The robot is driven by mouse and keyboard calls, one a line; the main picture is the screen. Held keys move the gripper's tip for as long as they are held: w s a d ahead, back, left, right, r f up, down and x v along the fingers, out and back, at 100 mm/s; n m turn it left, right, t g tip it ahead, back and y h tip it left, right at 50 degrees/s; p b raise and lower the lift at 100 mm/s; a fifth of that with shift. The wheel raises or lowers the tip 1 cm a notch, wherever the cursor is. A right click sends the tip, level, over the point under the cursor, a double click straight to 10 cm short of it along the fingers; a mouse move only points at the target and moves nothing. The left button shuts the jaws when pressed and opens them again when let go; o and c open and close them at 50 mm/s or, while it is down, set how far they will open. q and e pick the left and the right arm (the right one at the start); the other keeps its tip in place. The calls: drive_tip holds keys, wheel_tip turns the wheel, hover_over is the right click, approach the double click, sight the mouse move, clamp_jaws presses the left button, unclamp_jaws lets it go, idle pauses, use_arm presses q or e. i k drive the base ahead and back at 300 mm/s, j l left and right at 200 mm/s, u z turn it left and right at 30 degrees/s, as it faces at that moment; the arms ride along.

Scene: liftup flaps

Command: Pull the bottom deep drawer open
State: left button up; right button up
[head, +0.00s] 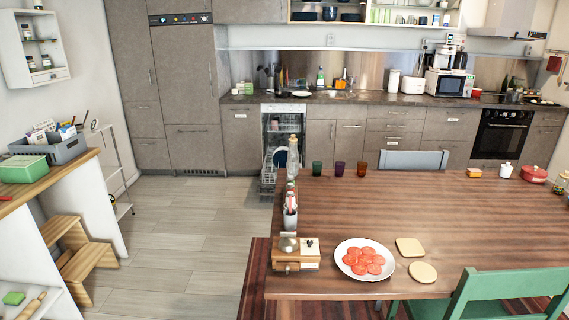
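Grey kitchen fronts run along the back wall. A drawer stack stands between the dishwasher and the oven, with shallower drawers (396,112) above a deeper bottom drawer (376,145). All of these look shut. The deep drawer's lower part is partly hidden by a grey chair back and the table. Other large low fronts sit under the tall units at the left (195,147), also shut. I cannot tell for certain which one the task means. Neither of my grippers shows in the head view.
A wooden table (450,210) with a plate of red slices (364,260) fills the right foreground. A grey chair (413,160) stands behind it. The dishwasher (270,113) is open with racks out. A wooden step stool (85,262) stands left. The floor (185,235) between is clear.

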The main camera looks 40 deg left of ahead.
sight(461, 152)
drive_tip(key=j+u, duration=0.2)
drive_tip(key=u, duration=0.2)
drive_tip(key=i+j+u, duration=0.3)
drive_tip(key=j+u, duration=0.15)
drive_tip(key=j, duration=0.2)
drive_tip(key=i+j+u, duration=0.4)
drive_tip(key=j, duration=0.2)
drive_tip(key=i+j+u, duration=0.45)
drive_tip(key=i+j+z, duration=0.15)
drive_tip(key=i, duration=0.35)
drive_tip(key=i+j+z, duration=0.15)
drive_tip(key=i, duration=0.3)
drive_tip(key=i+j+z, duration=0.15)
drive_tip(key=i, duration=0.35)
drive_tip(key=i+z, duration=0.3)
drive_tip(key=i, duration=0.6)
drive_tip(key=i+j+z, duration=0.25)
drive_tip(key=i, duration=0.6)
drive_tip(key=i+l, duration=0.25)
drive_tip(key=i, duration=0.2)
drive_tip(key=z, duration=1.4)
